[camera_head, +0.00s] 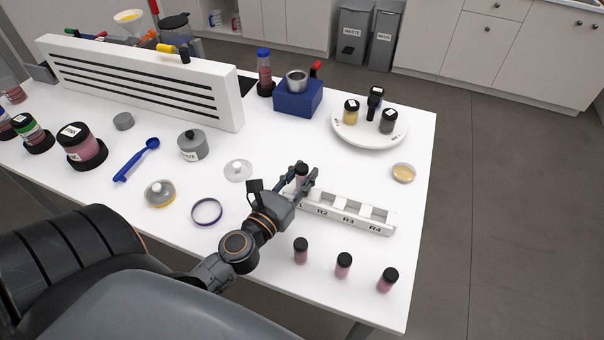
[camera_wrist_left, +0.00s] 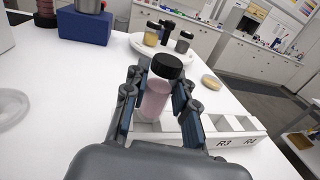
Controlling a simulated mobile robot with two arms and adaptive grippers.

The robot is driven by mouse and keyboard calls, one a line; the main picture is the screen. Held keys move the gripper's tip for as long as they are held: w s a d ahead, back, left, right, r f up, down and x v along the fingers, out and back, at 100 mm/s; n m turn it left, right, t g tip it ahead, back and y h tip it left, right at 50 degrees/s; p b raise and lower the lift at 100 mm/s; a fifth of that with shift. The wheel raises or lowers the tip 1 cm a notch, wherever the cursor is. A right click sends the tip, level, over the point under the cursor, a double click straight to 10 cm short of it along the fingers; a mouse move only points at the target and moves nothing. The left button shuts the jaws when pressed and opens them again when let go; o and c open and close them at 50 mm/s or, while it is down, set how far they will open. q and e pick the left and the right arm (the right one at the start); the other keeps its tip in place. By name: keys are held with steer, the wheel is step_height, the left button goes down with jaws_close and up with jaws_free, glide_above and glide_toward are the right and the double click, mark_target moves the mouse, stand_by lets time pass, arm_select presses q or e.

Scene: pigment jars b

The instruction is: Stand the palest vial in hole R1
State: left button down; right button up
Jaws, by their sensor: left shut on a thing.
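My left gripper (camera_head: 304,179) is shut on a pale pink vial with a black cap (camera_wrist_left: 155,99), which stands between its fingers in the left wrist view. In the head view the vial's black cap (camera_head: 302,168) shows above the fingers. The vial looks about upright, at the left end of the white rack (camera_head: 345,222). R2, R3 and R4 show on the rack's front; the R1 end is mostly hidden by the gripper. I cannot tell whether the vial's bottom is above or inside a hole. My right gripper is in neither view.
Three darker pink vials stand in front of the rack: left (camera_head: 301,251), middle (camera_head: 344,265) and right (camera_head: 388,281). A shallow amber dish (camera_head: 403,173) lies behind the rack's right end. A white plate (camera_head: 350,140) with jars stands farther back. A glass lid (camera_head: 238,171) lies left of the gripper.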

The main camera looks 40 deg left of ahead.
mark_target(302, 167)
arm_select(q)
steer(key=shift+f+b, duration=2)
steer(key=shift+f, duration=0.15)
steer(key=c, duration=1)
jaws_free()
steer(key=shift+r, duration=0.1)
step_height(302, 167, up, 10)
steer(key=shift+f, duration=0.1)
